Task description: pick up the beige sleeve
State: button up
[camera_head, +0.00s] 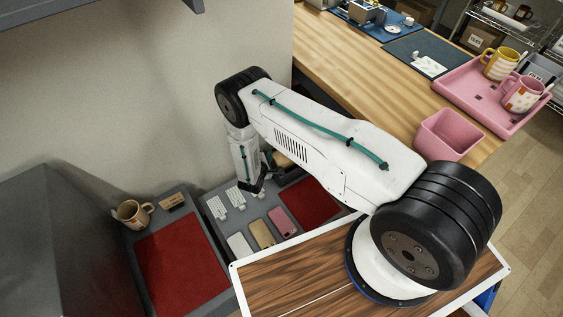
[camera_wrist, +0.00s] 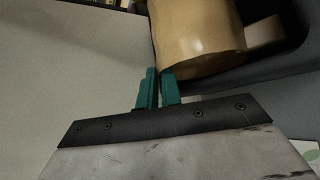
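A flat beige piece with rounded corners (camera_head: 262,234), which looks like the beige sleeve, lies on the grey stand between a white piece (camera_head: 239,245) and a pink piece (camera_head: 283,222). My gripper (camera_head: 260,184) is above the back of that stand, apart from the flat beige piece. In the wrist view its teal fingers (camera_wrist: 159,90) are close together with a narrow gap. A tan rounded body (camera_wrist: 200,40) is right at the fingertips. I cannot tell whether anything is pinched between them. My arm partly hides that tan body (camera_head: 283,159) in the head view.
Small white parts (camera_head: 219,207) lie behind the flat pieces, with a red mat (camera_head: 309,201) to their right. A tan mug (camera_head: 132,213) stands on the left stand beside its red mat (camera_head: 180,262). The wall is close behind. A pink bin (camera_head: 448,135) sits on the wooden counter.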

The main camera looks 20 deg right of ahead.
jog(key=shift+s+d+f, duration=0.1)
jog(key=shift+d+f, duration=0.15)
jog(key=shift+f, duration=0.15)
grip_shut()
jog(key=shift+d+f, duration=0.15)
jog(key=shift+d, duration=0.05)
jog(key=shift+a, duration=0.3)
jog(key=shift+a+r, duration=0.15)
jog(key=shift+r, duration=0.4)
notch_tip(320, 180, up, 9)
jog(key=shift+r, duration=0.15)
jog(key=shift+w, duration=0.2)
